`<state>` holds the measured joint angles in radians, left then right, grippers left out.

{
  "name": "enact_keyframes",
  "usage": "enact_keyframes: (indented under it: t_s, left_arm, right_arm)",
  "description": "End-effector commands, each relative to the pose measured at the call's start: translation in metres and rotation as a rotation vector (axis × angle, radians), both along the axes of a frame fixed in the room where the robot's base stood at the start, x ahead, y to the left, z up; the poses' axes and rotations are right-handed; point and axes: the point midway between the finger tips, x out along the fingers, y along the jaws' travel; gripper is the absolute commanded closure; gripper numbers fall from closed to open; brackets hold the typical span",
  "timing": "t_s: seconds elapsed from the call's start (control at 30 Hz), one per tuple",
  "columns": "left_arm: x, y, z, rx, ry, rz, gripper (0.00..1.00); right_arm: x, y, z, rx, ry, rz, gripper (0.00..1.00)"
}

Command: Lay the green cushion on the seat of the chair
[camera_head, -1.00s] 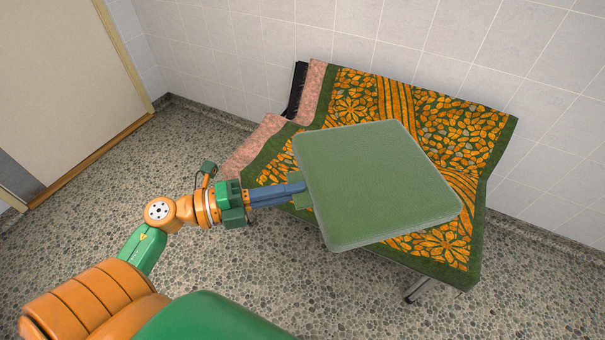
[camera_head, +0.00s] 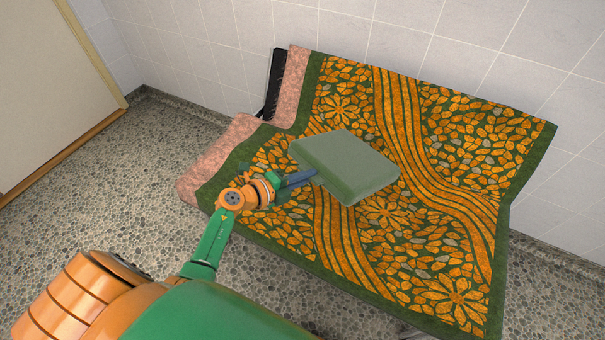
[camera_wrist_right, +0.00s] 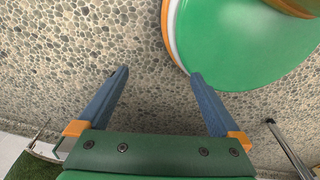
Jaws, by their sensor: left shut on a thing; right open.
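The green cushion (camera_head: 345,162) is a square pad over the seat of the chair, close to the backrest. My left gripper (camera_head: 314,176) is shut on its left edge. The cushion looks slightly tilted; I cannot tell whether its underside touches the seat. The chair (camera_head: 440,270) is wide and draped with an orange and green patterned cloth over seat and back. My right gripper (camera_wrist_right: 155,85) shows only in the right wrist view, open and empty above the pebbled floor.
A pink cloth (camera_head: 215,165) lies along the chair's left side, with a black part (camera_head: 275,80) of the frame behind it. A tiled wall (camera_head: 200,45) stands close behind. A door (camera_head: 45,80) is at far left. The pebbled floor (camera_head: 110,215) left of the chair is clear.

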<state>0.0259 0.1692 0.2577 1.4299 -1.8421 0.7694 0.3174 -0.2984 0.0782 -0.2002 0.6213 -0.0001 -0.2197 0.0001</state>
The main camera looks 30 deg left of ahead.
Motion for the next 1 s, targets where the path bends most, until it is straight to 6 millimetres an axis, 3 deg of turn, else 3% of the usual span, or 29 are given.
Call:
enact_keyframes:
  t_s: [0.53, 0.8, 1.0]
  left_arm:
    - [-0.008, 0.000, -0.083, -0.001, -0.003, 0.000, 1.00]
    - [-0.013, 0.001, -0.119, -0.002, -0.001, -0.001, 1.00]
    - [-0.014, 0.001, -0.122, 0.000, -0.002, 0.001, 1.00]
  right_arm:
    - [-0.001, -0.004, -0.090, -0.005, 0.001, -0.002, 0.00]
    - [0.017, -0.021, -0.114, -0.031, -0.041, -0.016, 0.00]
    - [0.027, -0.026, -0.114, -0.039, -0.058, -0.022, 0.00]
